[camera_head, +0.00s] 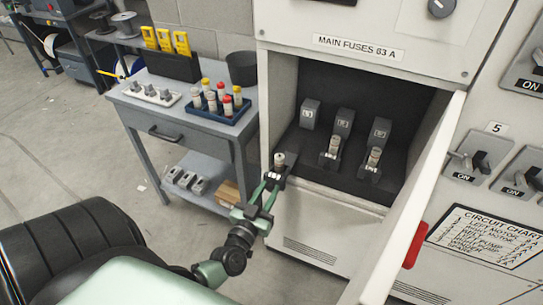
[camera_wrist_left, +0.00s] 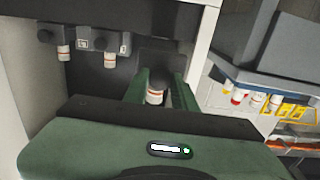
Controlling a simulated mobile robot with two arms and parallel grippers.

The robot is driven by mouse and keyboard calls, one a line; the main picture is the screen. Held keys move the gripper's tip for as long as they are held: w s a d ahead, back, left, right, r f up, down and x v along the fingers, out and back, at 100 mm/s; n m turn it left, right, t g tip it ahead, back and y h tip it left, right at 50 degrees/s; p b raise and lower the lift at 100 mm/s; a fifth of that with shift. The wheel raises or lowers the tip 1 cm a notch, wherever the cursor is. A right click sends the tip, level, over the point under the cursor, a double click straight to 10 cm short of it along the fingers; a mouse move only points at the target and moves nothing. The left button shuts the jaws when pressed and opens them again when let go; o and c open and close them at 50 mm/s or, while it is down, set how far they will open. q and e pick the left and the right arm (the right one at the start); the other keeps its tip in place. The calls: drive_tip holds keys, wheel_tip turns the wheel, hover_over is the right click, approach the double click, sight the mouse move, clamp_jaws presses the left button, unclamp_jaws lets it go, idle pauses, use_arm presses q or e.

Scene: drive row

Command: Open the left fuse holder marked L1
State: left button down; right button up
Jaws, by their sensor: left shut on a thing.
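The left fuse holder (camera_head: 310,113) is a dark block with a small light label, too small to read, on the left inside the cabinet bay. Its lever part stands out toward me with a white fuse (camera_head: 279,160) upright in it. My left gripper (camera_head: 272,182), green, is shut on this lever part at the bay's front left edge. In the left wrist view the fuse (camera_wrist_left: 155,97) shows between the green fingers; the grip itself is partly hidden. The middle holder (camera_head: 343,120) and right holder (camera_head: 380,132) also have levers out with fuses. My right gripper is not in view.
An open cabinet door (camera_head: 420,190) with a red handle (camera_head: 415,246) stands right of the bay. Left of the cabinet is a grey cart (camera_head: 165,122) with a blue tray (camera_head: 215,118) of several fuses, yellow tools (camera_head: 165,40) and a dark bin (camera_head: 242,68).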

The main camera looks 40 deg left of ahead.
use_arm(q)
drive_tip(key=c, duration=1.1)
unclamp_jaws()
drive_tip(key=shift+c, duration=0.2)
drive_tip(key=b+v, duration=0.1)
drive_tip(key=v, duration=0.6)
drive_tip(key=shift+s, duration=0.35)
drive_tip(key=shift+d, duration=0.1)
